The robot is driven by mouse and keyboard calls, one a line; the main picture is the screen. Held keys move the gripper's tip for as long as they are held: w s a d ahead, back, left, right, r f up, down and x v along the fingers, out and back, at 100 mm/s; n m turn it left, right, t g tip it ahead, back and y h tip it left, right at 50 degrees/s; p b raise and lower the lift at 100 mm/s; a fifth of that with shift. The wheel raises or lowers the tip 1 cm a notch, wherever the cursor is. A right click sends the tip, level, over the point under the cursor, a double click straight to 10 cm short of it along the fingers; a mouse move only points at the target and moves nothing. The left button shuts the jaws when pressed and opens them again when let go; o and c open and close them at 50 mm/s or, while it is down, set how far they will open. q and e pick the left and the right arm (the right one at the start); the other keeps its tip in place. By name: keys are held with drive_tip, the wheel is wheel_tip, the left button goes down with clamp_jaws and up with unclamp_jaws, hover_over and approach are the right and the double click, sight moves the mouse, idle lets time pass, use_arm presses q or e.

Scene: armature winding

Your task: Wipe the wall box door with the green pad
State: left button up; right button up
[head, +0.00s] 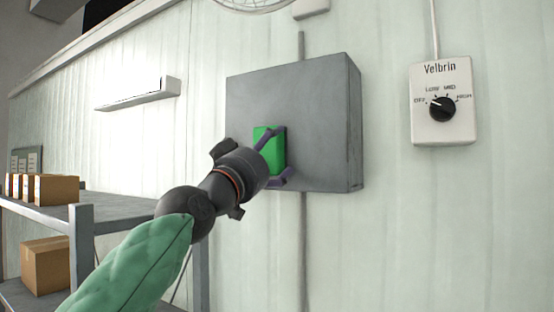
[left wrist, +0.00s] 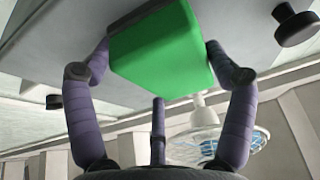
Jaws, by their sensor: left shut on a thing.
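The grey wall box (head: 300,100) is fixed to the pale wall, and its door faces me. A dark round knob (left wrist: 297,24) shows at the upper right there. My right gripper is not in view.
A white Velbrin dial control (head: 443,100) is on the wall right of the box. A shelf (head: 120,212) with cardboard boxes (head: 50,189) stands at the left. A white wall unit (head: 138,94) hangs above it. A conduit runs above and below the box. The wall between box and dial is clear.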

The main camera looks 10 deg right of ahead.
sight(300, 147)
use_arm(q)
drive_tip(key=shift+s+d+p, duration=0.2)
drive_tip(key=shift+d+p, duration=0.3)
drive_tip(key=shift+p, duration=0.15)
drive_tip(key=shift+s+d+p, duration=0.45)
drive_tip(key=shift+d+p, duration=0.05)
drive_tip(key=shift+d, duration=0.05)
drive_tip(key=shift+s+d+p, duration=0.3)
drive_tip(key=shift+d+p, duration=0.15)
drive_tip(key=shift+p, duration=0.35)
drive_tip(key=shift+s+d+f, duration=0.15)
drive_tip(key=shift+s+d, duration=0.15)
drive_tip(key=shift+d, duration=0.1)
drive_tip(key=shift+s+a+f+b, duration=0.1)
drive_tip(key=shift+s+a+b, duration=0.15)
drive_tip(key=shift+s+b, duration=0.1)
drive_tip(key=shift+s+a, duration=0.25)
drive_tip(key=shift+s, duration=0.05)
drive_tip(key=shift+s+a+r+b, duration=0.1)
drive_tip(key=shift+s+a+b, duration=0.65)
drive_tip(key=shift+s, duration=0.2)
drive_tip(key=shift+s+a+r+b, duration=0.1)
drive_tip(key=shift+s+a+b, duration=0.6)
drive_tip(key=shift+s, duration=0.3)
drive_tip(key=shift+s+a+b, duration=0.65)
drive_tip(key=shift+s+a, duration=0.1)
drive_tip(key=shift+s, duration=0.2)
